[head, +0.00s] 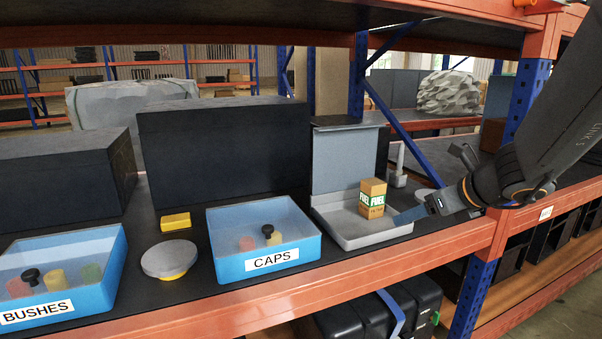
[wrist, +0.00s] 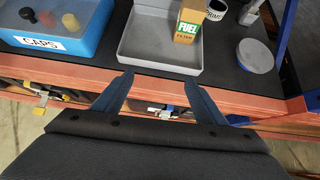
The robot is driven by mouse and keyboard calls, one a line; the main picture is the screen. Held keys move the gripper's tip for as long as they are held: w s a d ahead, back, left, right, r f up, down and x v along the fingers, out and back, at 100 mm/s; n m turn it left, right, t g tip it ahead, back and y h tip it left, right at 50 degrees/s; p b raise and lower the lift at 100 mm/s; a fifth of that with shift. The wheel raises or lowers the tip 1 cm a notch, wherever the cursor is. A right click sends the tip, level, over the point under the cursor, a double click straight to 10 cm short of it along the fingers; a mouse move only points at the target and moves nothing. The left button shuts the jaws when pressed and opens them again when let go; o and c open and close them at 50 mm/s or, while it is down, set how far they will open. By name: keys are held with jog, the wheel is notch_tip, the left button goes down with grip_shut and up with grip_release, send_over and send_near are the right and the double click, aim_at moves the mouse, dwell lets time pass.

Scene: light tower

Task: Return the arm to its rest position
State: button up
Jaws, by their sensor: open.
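My gripper (wrist: 158,92) is open and empty in the wrist view, its two blue-grey fingers spread apart over the front edge of the grey tray. In the head view my gripper (head: 410,214) reaches in from the right, close to the tray's right side. My arm (head: 560,110) comes down from the upper right. The fuel filter box (head: 372,198) stands upright in the grey tray (head: 345,238). In the wrist view the box (wrist: 188,22) is beyond the right finger, apart from it.
A blue CAPS bin (head: 225,267) and a blue BUSHES bin (head: 95,298) hold small parts. A round grey disc (head: 170,257) and a yellow block (head: 175,221) lie between them. An orange shelf beam (head: 330,277) runs along the front; a blue upright (head: 524,100) stands at right.

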jog(key=s+a+f+n+g+h, duration=0.1)
jog(key=s+f+n, duration=0.3)
jog(key=n, duration=0.5)
jog(key=s+a+f+n+g+h, duration=0.1)
jog(key=s+a+f+n+g, duration=0.3)
jog(key=s+n, duration=0.3)
jog(key=s+a+f+n+g+h, duration=0.1)
jog(key=s+f+n, duration=0.4)
jog(key=n, duration=0.6)
jog(key=shift+s+a+n+g, duration=0.4)
jog(key=shift+s+a+g, duration=0.4)
jog(key=shift+a, duration=0.25)
jog(key=n, duration=0.2)
jog(key=s+n, duration=0.1)
jog(key=shift+d+f+h, duration=0.2)
jog(key=shift+f+h, duration=0.1)
jog(key=shift+h, duration=0.1)
